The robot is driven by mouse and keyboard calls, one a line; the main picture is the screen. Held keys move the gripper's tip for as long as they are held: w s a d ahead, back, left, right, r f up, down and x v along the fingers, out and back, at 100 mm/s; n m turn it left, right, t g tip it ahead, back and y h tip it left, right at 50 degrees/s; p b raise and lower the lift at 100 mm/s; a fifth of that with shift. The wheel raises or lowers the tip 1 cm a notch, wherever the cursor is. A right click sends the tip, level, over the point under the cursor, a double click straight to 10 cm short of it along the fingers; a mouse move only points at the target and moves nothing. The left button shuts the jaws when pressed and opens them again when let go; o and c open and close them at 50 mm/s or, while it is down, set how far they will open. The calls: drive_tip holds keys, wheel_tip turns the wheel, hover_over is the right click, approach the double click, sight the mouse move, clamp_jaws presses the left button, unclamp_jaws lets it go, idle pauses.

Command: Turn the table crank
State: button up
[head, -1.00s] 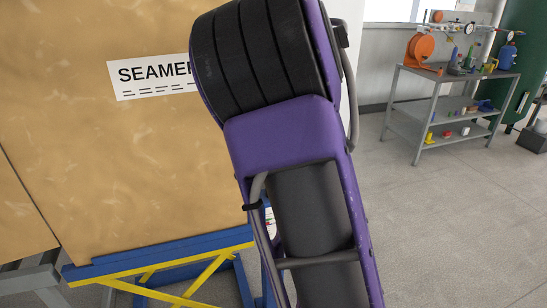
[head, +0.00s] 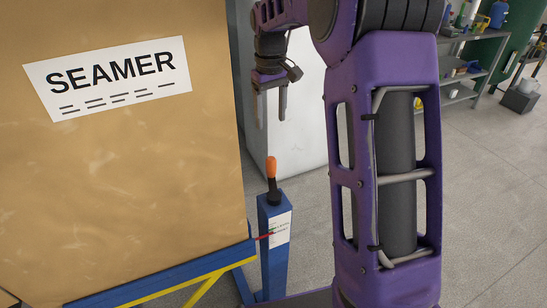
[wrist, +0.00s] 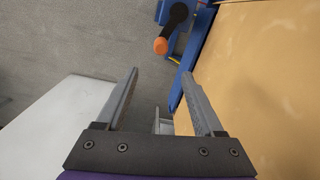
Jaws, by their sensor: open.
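The table crank has an orange grip (head: 271,166) standing up from a black base on top of a blue post (head: 274,262) with a white label. The post is beside the right edge of the large tan SEAMER box. My gripper (head: 270,108) hangs above the crank in the head view, its fingers pointing down, open and empty. In the wrist view my gripper (wrist: 166,88) shows two parted grey fingers. The orange grip (wrist: 160,46) and its black arm are beyond the fingertips, apart from them.
The tan SEAMER box (head: 130,170) rests on a blue and yellow lift table (head: 190,272). A white cabinet (head: 300,110) stands behind the crank. A grey shelf (head: 470,75) with tools stands at the back right.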

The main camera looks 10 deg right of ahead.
sight(271, 158)
wheel_tip(271, 158, down, 17)
drive_tip(key=b, duration=0.3)
drive_tip(key=shift+s+f, duration=0.1)
clamp_jaws()
idle(0.4)
idle(1.1)
